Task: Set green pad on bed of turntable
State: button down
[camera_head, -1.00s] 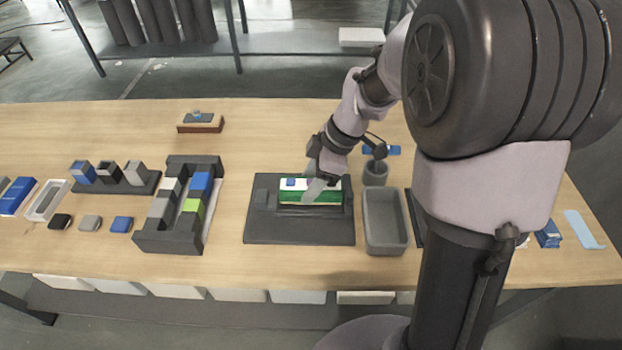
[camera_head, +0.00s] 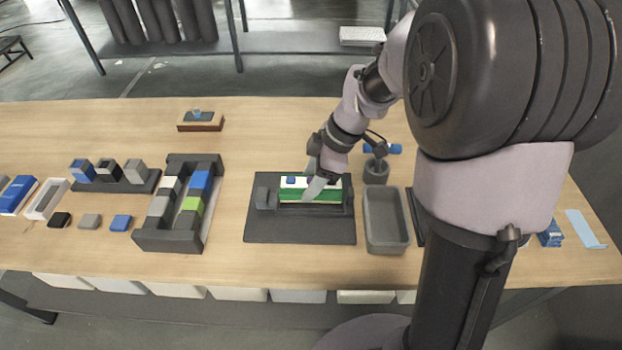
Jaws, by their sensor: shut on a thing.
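The dark grey fixture with a flat base (camera_head: 300,232), which I take to be the turntable, lies on the table in the middle of the view. A long white and green piece (camera_head: 322,196), which I take to be the green pad, is at its raised back part. A small blue spot shows on the piece's upper left. My gripper (camera_head: 314,187) reaches in from the upper right and is shut on this piece. The near finger covers part of it. I cannot tell whether the piece touches the bed.
A grey open bin (camera_head: 386,245) and a small grey cup (camera_head: 376,172) stand just right of the fixture. A brown block (camera_head: 202,127) sits at the back. The table between rack and fixture is clear.

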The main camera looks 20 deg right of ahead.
jog(key=shift+f+b, duration=0.95)
jog(key=shift+b, duration=0.3)
dwell(0.8)
jog(key=shift+c, duration=0.9)
grip_release()
notch_tip(320, 180, up, 7)
jog(key=p, duration=0.5)
jog(key=shift+r, duration=0.1)
